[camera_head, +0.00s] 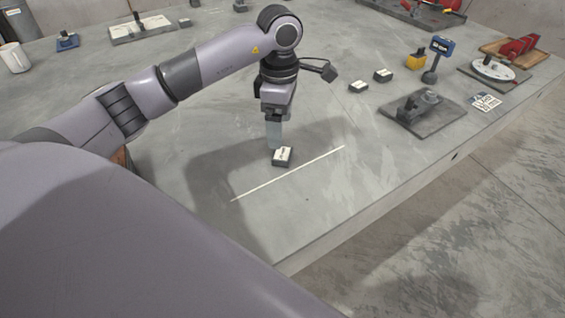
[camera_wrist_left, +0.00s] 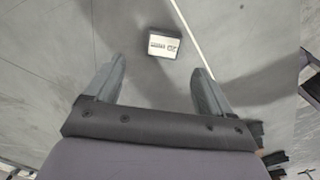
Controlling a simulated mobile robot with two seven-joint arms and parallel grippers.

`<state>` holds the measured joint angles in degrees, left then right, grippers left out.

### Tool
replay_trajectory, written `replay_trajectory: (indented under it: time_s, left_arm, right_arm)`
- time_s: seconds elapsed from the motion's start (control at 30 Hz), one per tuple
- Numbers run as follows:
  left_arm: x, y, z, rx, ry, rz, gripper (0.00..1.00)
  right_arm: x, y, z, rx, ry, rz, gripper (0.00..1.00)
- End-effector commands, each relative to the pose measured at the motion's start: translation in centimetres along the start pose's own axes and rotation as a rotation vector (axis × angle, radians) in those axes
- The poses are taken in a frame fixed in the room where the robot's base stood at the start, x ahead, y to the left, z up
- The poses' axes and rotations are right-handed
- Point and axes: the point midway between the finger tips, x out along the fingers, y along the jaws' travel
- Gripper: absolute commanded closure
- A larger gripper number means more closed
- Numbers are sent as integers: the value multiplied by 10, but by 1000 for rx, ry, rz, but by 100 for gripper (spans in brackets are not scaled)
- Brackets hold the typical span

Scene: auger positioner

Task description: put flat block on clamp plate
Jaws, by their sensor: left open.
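A small dark block with a white labelled top (camera_head: 283,157) lies on the grey table beside a white line. It also shows in the left wrist view (camera_wrist_left: 163,43), ahead of and between my fingertips. My left gripper (camera_head: 274,142) points down just behind this block; in the left wrist view its two fingers (camera_wrist_left: 155,75) are spread with nothing between them. Two similar small blocks, one (camera_head: 358,87) and another (camera_head: 383,75), lie further back. A dark plate with a clamp-like fixture (camera_head: 424,110) sits at the right; I cannot tell for certain that it is the clamp plate. My right gripper is not in view.
A blue sign on a stand (camera_head: 440,50), a yellow block (camera_head: 416,60), a printed card (camera_head: 485,102) and a round white dial fixture (camera_head: 493,69) stand at the right. A white mug (camera_head: 15,58) is far left. The table's front edge runs diagonally at lower right.

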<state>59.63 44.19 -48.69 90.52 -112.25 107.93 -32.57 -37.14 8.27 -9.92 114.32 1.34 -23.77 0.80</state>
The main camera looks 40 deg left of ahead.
Motion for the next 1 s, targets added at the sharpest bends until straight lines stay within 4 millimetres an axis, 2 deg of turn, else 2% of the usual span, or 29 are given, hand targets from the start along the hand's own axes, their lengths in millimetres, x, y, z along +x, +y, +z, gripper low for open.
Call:
replay_trajectory:
  time_s: [0.27,0.5,0.63,0.83,0.87,1.0]
  left_arm:
    - [29,-2,1,0,1,-4,17]
    - [63,-5,2,1,1,-4,17]
    - [71,-4,2,1,-1,-1,17]
    - [71,-4,2,1,-1,0,17]
    - [71,-4,2,1,-1,0,24]
    - [71,-4,2,1,0,0,69]
  right_arm:
    - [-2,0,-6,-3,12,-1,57]
    - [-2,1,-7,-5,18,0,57]
    - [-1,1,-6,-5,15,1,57]
    - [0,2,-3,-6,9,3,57]
    - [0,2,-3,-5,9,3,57]
    - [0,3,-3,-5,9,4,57]
